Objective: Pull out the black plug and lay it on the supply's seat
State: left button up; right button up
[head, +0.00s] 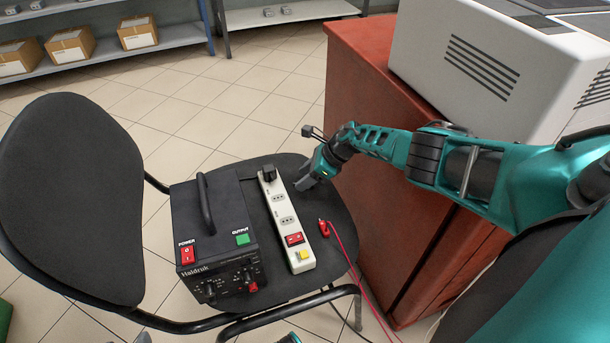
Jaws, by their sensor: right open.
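The black plug (268,173) sits in the far socket of a white power strip (287,225), which lies on the black chair seat (334,231). The black power supply (213,230), with a handle, a red power switch and a green output button, stands on the same seat left of the strip. My right gripper (304,182) is open and empty just right of the plug and the strip's far end, apart from the plug.
A red plug (323,228) with a red lead lies on the seat right of the strip. The chair's backrest (74,200) is at left. A red-brown cabinet (375,150) bearing a white machine (480,65) stands at right. Shelves with boxes (70,45) are behind.

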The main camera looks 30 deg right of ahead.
jog(key=p+v, duration=0.4)
jog(key=v, duration=0.2)
jog(key=shift+w+p, duration=0.1)
jog(key=shift+p, duration=0.25)
pick_arm(q)
jog(key=r, duration=0.1)
jog(key=a+r, duration=0.1)
jog(key=s+r, duration=0.1)
jog(key=shift+a+r+y+p, duration=0.15)
jog(key=shift+r+y+p, duration=0.15)
jog(key=shift+p, duration=0.1)
pick_arm(e)
jog(key=shift+s+d+r, duration=0.25)
jog(key=shift+s+r, duration=0.05)
jog(key=shift+r, duration=0.15)
pick_arm(q)
jog(key=shift+w+r, duration=0.1)
jog(key=shift+w, duration=0.05)
